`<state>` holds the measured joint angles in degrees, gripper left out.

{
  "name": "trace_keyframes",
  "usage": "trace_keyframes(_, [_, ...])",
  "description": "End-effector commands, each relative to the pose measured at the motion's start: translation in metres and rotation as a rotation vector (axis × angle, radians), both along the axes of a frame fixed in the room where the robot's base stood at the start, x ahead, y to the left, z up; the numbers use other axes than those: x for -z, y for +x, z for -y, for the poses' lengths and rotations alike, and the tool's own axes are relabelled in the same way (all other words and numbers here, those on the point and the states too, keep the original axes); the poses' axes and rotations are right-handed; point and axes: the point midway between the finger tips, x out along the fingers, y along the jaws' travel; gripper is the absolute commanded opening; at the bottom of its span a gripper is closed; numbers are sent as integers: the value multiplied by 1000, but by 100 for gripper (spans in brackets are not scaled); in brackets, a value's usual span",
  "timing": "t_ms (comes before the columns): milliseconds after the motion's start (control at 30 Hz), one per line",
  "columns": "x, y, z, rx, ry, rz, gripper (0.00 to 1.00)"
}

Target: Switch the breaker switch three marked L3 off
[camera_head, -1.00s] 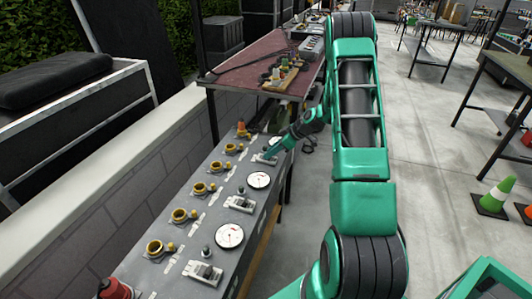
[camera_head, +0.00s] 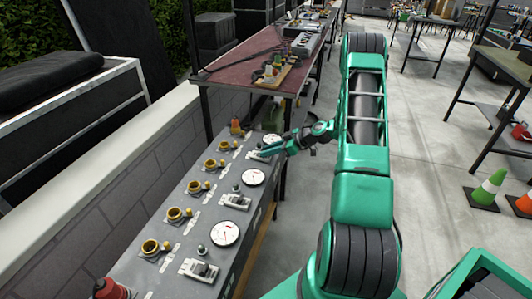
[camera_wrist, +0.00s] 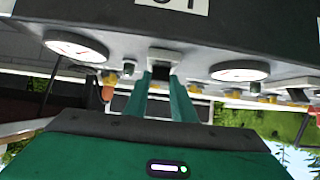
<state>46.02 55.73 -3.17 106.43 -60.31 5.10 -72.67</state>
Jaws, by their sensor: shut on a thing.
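A sloping grey panel carries three white breaker switches in the head view: a near one (camera_head: 198,269), a middle one (camera_head: 236,201) and a far one (camera_head: 254,156). My green gripper (camera_head: 267,151) is at the far switch, reaching in from the right. In the wrist view, my two green fingers (camera_wrist: 162,82) meet at a switch (camera_wrist: 161,58) with a dark opening, between two round dials, and are shut on its lever. The fingers hide most of the lever. Its on or off position cannot be told. The small labels by the switches are unreadable.
White dials (camera_head: 225,233) and brass-yellow sockets (camera_head: 155,249) line the panel. A red plug (camera_head: 112,289) is at its near end. A dark red table (camera_head: 240,62) stands beyond the panel. A cone (camera_head: 488,189) stands at right on open floor.

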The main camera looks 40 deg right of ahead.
Motion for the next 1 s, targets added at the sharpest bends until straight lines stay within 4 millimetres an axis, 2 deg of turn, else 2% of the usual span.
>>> trace_keyframes(67, [2,-2,2,3,-3,-6,1])
trace_keyframes(100, [2,-2,2,3,-3,-6,33])
trace_keyframes(133, [2,-2,2,2,-2,-6,40])
trace_keyframes(167, [2,-2,2,2,-2,-5,42])
trace_keyframes(567, [-3,-6,5,3,-2,-4,42])
trace_keyframes(1000, [-44,-56,44,4,-2,-4,42])
